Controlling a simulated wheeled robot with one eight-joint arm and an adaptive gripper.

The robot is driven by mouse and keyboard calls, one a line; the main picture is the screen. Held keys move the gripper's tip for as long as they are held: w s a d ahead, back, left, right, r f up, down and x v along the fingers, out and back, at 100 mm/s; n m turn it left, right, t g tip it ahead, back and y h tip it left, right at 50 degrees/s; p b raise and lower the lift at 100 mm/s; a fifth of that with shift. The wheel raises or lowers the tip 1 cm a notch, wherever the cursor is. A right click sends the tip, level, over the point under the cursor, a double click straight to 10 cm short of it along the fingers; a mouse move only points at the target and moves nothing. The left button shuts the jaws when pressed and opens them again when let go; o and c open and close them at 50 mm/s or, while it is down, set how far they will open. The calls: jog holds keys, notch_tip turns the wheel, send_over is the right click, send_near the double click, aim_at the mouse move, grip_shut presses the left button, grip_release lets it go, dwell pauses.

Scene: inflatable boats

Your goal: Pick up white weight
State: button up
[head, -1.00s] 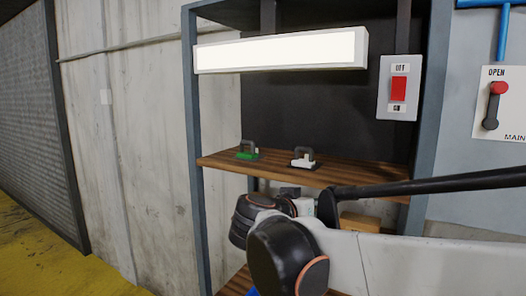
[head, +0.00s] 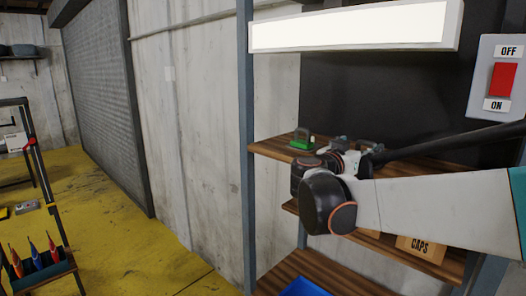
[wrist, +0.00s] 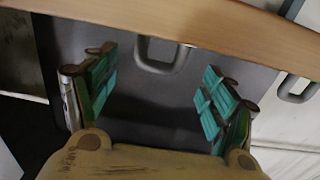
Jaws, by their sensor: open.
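The white weight's dark handle (head: 368,145) shows behind my gripper on the upper wooden shelf in the head view; my arm hides most of the rest. In the wrist view, which looks upside down, a grey handle (wrist: 160,55) lies between the fingertips and appears to be the same weight's. Its base is hidden by the shelf edge. My gripper (wrist: 160,72) is open and empty, its teal-padded fingers on either side of that handle, apart from it. In the head view, my gripper (head: 343,144) is at the shelf's front.
A green weight (head: 302,141) stands left on the shelf (head: 268,148); a second handle (wrist: 297,90) shows at the right in the wrist view. The shelf edge (wrist: 200,25) crosses close by. A lower shelf holds a CAPS box (head: 420,249). A lamp (head: 350,27) hangs above.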

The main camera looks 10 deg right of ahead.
aim_at(368, 143)
jog(key=p+x, duration=0.1)
jog(key=x, duration=0.4)
jog(key=shift+w+d+f+p, duration=0.1)
jog(key=shift+w+d+p, duration=0.1)
jog(key=shift+p, duration=0.1)
jog(key=shift+s+a, duration=0.1)
jog(key=shift+s, duration=0.05)
jog(key=c, duration=1.5)
